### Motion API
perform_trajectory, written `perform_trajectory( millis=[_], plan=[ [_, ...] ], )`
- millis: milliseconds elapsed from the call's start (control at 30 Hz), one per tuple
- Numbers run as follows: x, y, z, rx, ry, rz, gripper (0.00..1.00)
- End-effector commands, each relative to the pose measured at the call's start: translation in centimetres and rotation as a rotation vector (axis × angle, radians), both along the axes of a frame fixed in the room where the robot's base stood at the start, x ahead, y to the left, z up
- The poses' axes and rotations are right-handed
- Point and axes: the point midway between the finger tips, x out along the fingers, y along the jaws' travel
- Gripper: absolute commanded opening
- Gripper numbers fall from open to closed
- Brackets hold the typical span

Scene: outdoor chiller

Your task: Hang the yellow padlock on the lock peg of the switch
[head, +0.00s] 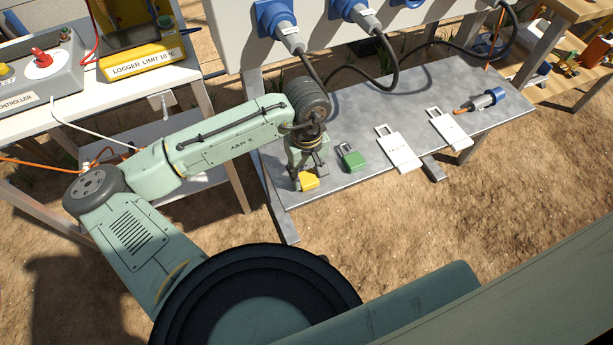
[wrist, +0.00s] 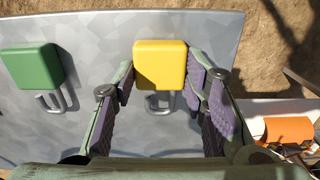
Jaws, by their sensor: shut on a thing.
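The yellow padlock (wrist: 160,65) lies on the grey metal shelf (head: 415,100), near its left end. Its shackle (wrist: 158,103) points back toward my wrist in the wrist view. The padlock also shows in the head view (head: 309,182), partly under my gripper (head: 306,170). My gripper's fingers, also in the wrist view (wrist: 160,85), are on both sides of the padlock body and shut on it. The green padlock (head: 351,157) lies just to the right in the head view. I cannot make out the switch's lock peg.
White tags (head: 399,152) and a blue plug (head: 486,98) lie farther right on the shelf. Blue sockets with plugs and dark cables (head: 290,38) hang above it. A table with a controller box (head: 42,72) and a yellow logger box (head: 143,62) stands at left.

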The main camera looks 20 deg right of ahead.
Motion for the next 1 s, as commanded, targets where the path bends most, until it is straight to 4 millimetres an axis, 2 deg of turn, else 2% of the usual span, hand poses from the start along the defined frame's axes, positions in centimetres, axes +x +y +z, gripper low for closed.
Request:
perform_trajectory(
  millis=[367,533,667,1000],
  plan=[
    [0.0,0.0,0.3,-0.001,0.0,0.0,0.09],
    [0.0,-0.1,1.6,-0.002,-0.001,-0.001,0.09],
    [0.0,-0.1,3.4,-0.003,-0.002,-0.002,0.09],
    [-5.6,-6.2,4.1,-0.004,0.001,-0.012,0.09]
  ],
)
